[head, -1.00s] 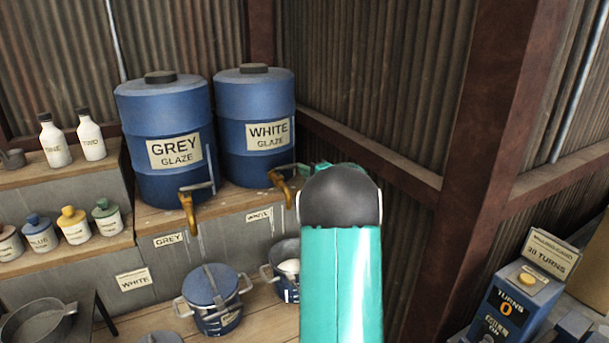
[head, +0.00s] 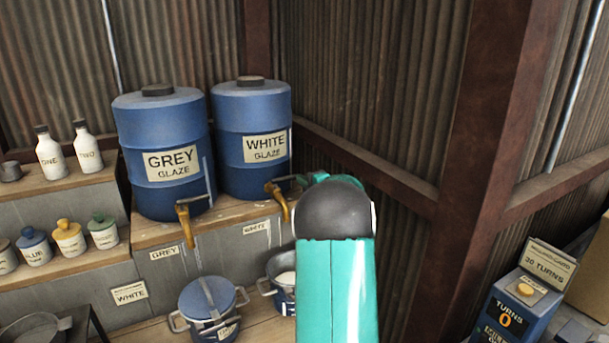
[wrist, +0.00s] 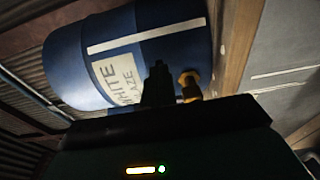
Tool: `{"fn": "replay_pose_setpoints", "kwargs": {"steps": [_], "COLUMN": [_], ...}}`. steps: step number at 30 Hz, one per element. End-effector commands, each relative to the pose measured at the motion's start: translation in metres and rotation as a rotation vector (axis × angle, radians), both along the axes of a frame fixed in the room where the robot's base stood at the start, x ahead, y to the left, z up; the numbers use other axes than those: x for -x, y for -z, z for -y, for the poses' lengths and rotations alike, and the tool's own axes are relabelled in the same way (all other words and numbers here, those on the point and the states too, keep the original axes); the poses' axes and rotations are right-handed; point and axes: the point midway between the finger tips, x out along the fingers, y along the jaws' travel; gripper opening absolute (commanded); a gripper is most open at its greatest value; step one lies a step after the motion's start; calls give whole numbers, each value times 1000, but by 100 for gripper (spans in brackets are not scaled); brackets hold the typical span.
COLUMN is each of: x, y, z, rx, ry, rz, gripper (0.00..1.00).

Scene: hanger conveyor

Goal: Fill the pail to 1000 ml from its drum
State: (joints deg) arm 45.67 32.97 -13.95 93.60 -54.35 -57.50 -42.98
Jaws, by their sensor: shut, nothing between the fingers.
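An open pail (head: 265,288) with something white in it stands on the bench below the white glaze drum (head: 229,130), partly hidden by my arm. That drum also shows tilted in the wrist view (wrist: 75,65). Its brass tap (head: 278,197) points down over the pail; the tap also shows in the wrist view (wrist: 190,82). My gripper is mostly hidden behind my arm in the head view, beside the tap. In the wrist view my gripper (wrist: 158,72) is shut and empty, its dark fingers just beside the tap. Whether they touch the tap is unclear. The pail's level cannot be read.
The grey glaze drum (head: 160,130) with its own tap stands to the left. A lidded blue pail (head: 205,300) stands below it. Bottles and small jars line the left shelves. A counter box (head: 515,305) showing TURNS 0 stands at the right.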

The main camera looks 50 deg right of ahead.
Motion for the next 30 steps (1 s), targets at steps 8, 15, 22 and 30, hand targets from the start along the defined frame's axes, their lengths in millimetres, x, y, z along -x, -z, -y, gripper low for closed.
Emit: {"fn": "replay_pose_setpoints", "kwargs": {"steps": [8, 15, 22, 30], "x": [8, 33, 61, 91], "y": [-50, -88, -108, -125], "z": [-10, -33, -61, -89], "rx": [8, 7, 5, 6], "ry": [-1, -1, -1, 0], "rz": [13, 9, 9, 8], "gripper": [0, 0, 0, 0]}}
